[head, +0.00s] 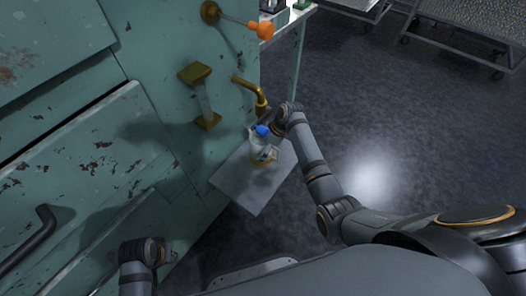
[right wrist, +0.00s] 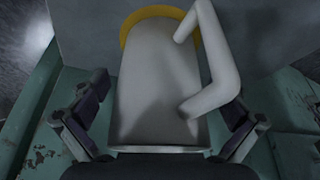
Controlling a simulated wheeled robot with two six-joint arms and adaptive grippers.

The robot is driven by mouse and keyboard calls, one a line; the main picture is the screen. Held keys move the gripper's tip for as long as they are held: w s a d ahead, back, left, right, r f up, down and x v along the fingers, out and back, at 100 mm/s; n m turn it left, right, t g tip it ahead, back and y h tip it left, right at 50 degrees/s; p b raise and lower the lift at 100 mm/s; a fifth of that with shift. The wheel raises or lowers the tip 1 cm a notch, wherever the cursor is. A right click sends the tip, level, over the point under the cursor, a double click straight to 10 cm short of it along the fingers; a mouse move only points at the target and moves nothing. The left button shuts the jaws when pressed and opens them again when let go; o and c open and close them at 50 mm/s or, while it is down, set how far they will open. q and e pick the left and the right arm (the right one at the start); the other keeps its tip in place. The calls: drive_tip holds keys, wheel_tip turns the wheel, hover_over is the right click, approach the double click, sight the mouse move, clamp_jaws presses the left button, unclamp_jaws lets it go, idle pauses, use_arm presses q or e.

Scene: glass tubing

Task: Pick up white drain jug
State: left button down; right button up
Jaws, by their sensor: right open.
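The white jug (head: 257,147) with a yellow base stands on a small grey shelf (head: 240,190) beside the green cabinet. A bright blue part (head: 262,130) shows at its top in the head view. In the right wrist view the white jug (right wrist: 150,85) fills the middle, with its handle (right wrist: 222,65) on the right side. My right gripper (right wrist: 168,100) is open, with one finger on each side of the jug body; gaps show at both sides. In the head view my right gripper (head: 270,128) is at the jug's top, partly hidden.
A brass spout (head: 255,95) sticks out of the cabinet just above the jug. Metal carts (head: 465,40) stand at the back right. The floor on the right is clear.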

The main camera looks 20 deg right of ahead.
drive_tip(key=shift+f, duration=0.25)
drive_tip(key=shift+a+r, duration=0.1)
drive_tip(key=c, duration=1.8)
drive_tip(key=shift+o, duration=0.2)
